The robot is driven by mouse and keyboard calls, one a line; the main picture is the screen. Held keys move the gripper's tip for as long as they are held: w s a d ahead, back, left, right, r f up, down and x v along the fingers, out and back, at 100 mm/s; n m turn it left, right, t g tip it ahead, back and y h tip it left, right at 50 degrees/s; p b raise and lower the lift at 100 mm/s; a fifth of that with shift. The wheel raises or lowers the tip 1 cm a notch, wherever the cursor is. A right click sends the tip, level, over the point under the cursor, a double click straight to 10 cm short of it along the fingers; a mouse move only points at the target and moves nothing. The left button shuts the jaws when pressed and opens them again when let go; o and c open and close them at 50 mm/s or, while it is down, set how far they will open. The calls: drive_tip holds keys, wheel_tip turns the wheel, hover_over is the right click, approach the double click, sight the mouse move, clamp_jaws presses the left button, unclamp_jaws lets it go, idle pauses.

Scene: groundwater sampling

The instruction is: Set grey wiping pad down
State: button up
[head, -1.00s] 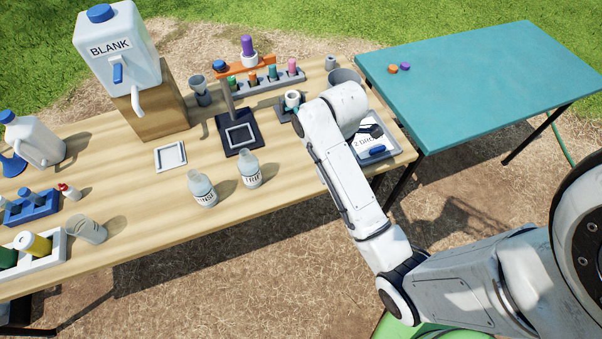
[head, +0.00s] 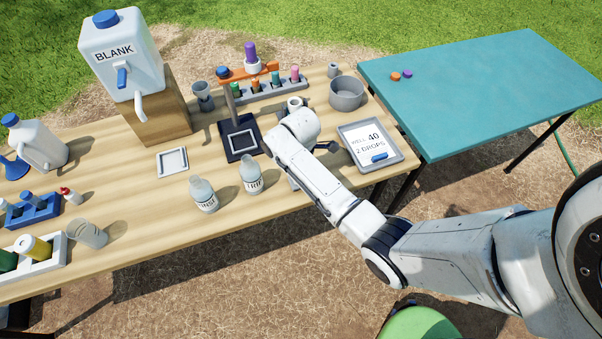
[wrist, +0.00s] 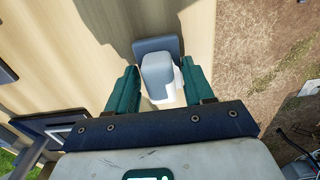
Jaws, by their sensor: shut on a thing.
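The grey wiping pad (wrist: 157,72) is a rounded grey-blue block between the two teal fingers of my gripper (wrist: 158,88) in the wrist view. My gripper is shut on it. A flat grey-blue piece (wrist: 170,43) shows just behind the pad, over the wooden table (wrist: 105,25), and something white (wrist: 176,98) shows below it. I cannot tell whether the pad touches the flat piece. In the head view my forearm and wrist hide the pad and most of the gripper, near the table's front edge.
Two labelled bottles (head: 203,195) (head: 251,174) stand left of my arm. A dark stand (head: 240,148) is behind them. A grey tray with a "2 DROPS" card (head: 392,163) and a grey bowl (head: 346,94) are to the right.

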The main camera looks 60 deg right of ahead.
drive_tip(key=shift+f, duration=0.2)
drive_tip(key=shift+f, duration=0.2)
drive_tip(key=o, duration=1)
drive_tip(key=shift+r, duration=0.1)
wheel_tip(320, 180, up, 12)
drive_tip(key=s+a+f+m, duration=0.4)
drive_tip(key=s+a, duration=0.3)
drive_tip(key=a, duration=0.3)
drive_tip(key=s+a+m+t, duration=0.1)
drive_tip(key=s+a+m, duration=0.2)
drive_tip(key=s+m, duration=0.5)
drive_tip(key=s+r, duration=0.1)
drive_tip(key=s, duration=0.4)
drive_tip(key=shift+b, duration=0.35)
